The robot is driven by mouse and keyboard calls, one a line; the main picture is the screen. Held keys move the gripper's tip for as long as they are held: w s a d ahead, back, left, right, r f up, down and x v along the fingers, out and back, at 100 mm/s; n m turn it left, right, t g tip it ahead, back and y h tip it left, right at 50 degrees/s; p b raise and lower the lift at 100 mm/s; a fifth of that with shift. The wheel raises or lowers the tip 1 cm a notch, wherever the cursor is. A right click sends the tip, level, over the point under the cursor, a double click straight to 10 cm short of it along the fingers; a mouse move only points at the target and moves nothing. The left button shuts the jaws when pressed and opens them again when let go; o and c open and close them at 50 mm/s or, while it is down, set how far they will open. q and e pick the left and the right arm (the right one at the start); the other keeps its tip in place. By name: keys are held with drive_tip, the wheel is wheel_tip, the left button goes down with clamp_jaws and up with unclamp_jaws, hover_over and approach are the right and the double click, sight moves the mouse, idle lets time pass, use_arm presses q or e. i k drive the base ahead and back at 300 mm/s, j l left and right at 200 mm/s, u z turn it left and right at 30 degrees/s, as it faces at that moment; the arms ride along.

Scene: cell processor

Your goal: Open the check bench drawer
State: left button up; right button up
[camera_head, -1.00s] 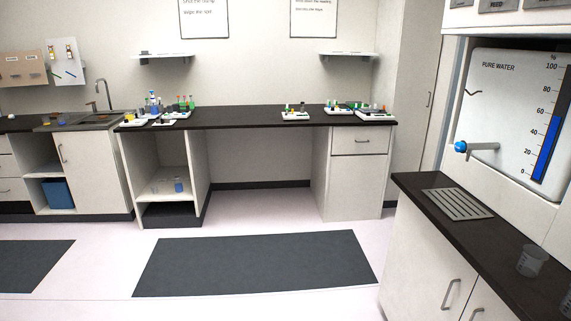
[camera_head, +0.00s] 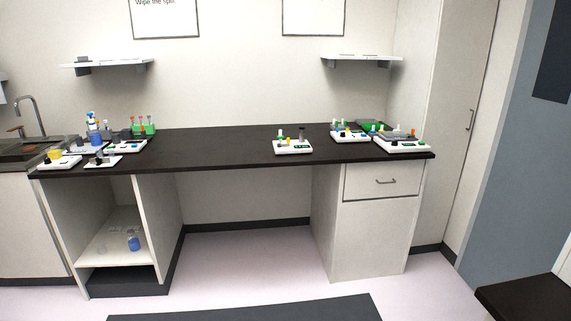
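The check bench (camera_head: 225,151) has a black top and stands against the back wall. Its drawer (camera_head: 381,180) is a white front with a grey bar handle (camera_head: 386,182), at the right end just under the top. The drawer is shut, flush with the cabinet (camera_head: 368,240) below it. Neither of my grippers shows in the head view.
Several small devices, such as a white one (camera_head: 292,147), stand on the bench top. An open shelf unit (camera_head: 107,243) is at the bench's left end. A dark mat (camera_head: 245,309) lies in front. A black counter corner (camera_head: 528,300) juts in at lower right. The floor before the drawer is clear.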

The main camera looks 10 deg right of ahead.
sight(382, 180)
drive_tip(key=i+l+z, duration=0.1)
drive_tip(key=i+z, duration=0.15)
drive_tip(key=i, duration=0.7)
drive_tip(key=i+j+z, duration=0.2)
drive_tip(key=i, duration=0.8)
drive_tip(key=l, duration=0.1)
